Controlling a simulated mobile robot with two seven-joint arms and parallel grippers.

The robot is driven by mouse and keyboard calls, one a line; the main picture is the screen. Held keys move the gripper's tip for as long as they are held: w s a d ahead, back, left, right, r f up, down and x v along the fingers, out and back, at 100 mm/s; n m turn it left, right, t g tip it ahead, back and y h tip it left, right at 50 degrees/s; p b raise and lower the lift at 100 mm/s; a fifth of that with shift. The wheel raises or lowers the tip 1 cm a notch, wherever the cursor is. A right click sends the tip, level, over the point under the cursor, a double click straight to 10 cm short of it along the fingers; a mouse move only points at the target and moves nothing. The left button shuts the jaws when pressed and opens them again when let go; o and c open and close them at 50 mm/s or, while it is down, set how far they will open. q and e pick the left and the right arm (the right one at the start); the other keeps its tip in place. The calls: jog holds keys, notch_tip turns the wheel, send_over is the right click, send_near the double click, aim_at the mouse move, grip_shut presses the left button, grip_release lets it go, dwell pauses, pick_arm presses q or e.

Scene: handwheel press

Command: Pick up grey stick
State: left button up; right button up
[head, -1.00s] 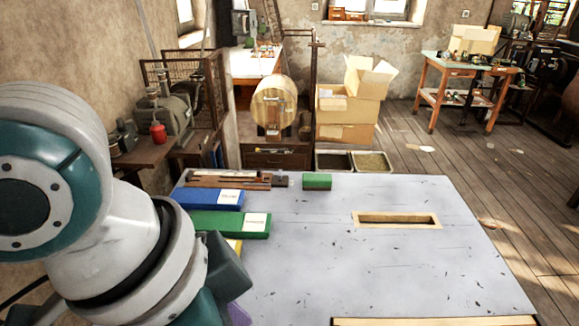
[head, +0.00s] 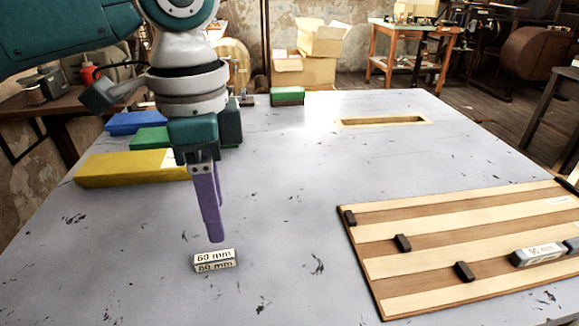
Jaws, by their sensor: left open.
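A small block with "60 mm" labels (head: 215,260) lies on the grey table (head: 290,190) near the front. Its label covers most of it, so its own colour is hard to tell. My left gripper (head: 215,240) points down just above and behind it, its purple fingers seen nearly edge-on. It is open and holds nothing visible. A grey stick with a white label (head: 538,254) lies on the striped wooden board (head: 400,293) at the right. My right gripper is out of view.
The board carries several small black blocks (head: 403,243). Yellow (head: 120,168), green and blue (head: 135,122) boxes lie at the left. A green block (head: 287,96) and a wooden-framed slot (head: 385,121) are at the back. The table's middle is clear.

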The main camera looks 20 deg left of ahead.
aim_at(223, 254)
pick_arm(q)
jog(key=f, duration=0.7)
jog(key=shift+s+f+b, duration=0.2)
jog(key=shift+b, duration=0.15)
jog(key=shift+c, duration=0.2)
grip_shut()
